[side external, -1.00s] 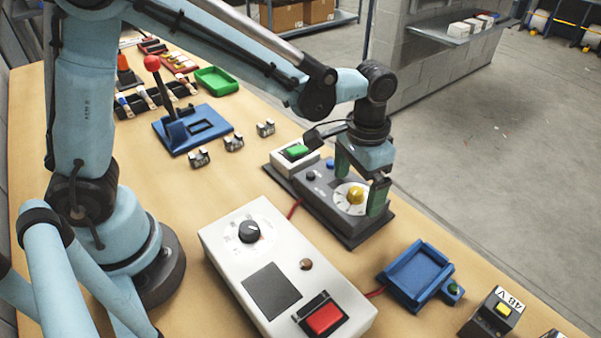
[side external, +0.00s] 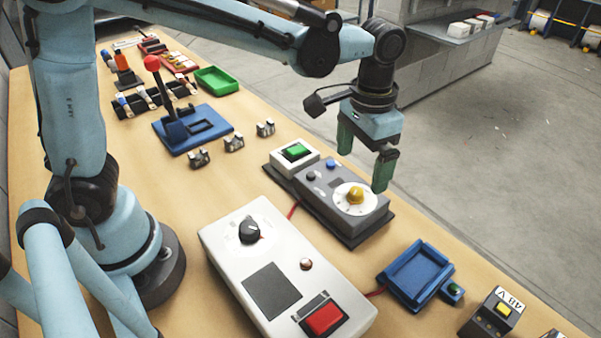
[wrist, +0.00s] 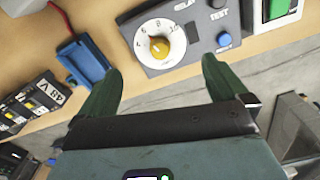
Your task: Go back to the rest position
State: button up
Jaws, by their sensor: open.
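My gripper (side external: 365,160) is open and empty, with its green fingers apart above the grey dial box (side external: 330,205). The yellow knob (side external: 355,195) on the box's white dial is below the fingers and clear of them. In the wrist view the two fingers (wrist: 158,85) stand apart, and the yellow knob (wrist: 160,47) shows beyond them with nothing touching it. The arm reaches out over the far side of the table.
A white panel (side external: 225,240) with a black knob and a red button sits in front. A blue tray (side external: 415,275) is to the right. A blue lever base (side external: 205,128) and a green tray (side external: 217,80) stand further back.

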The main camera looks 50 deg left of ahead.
jog(key=shift+r, duration=0.7)
jog(key=shift+a, duration=0.1)
jog(key=shift+s+a+r, duration=0.15)
jog(key=shift+a+r, duration=0.05)
jog(key=shift+a, duration=0.1)
jog(key=s+a+n+t, duration=0.2)
jog(key=s+a+t, duration=0.5)
jog(key=a, duration=0.6)
jog(key=shift+s+r+n, duration=0.3)
jog(key=shift+s, duration=0.35)
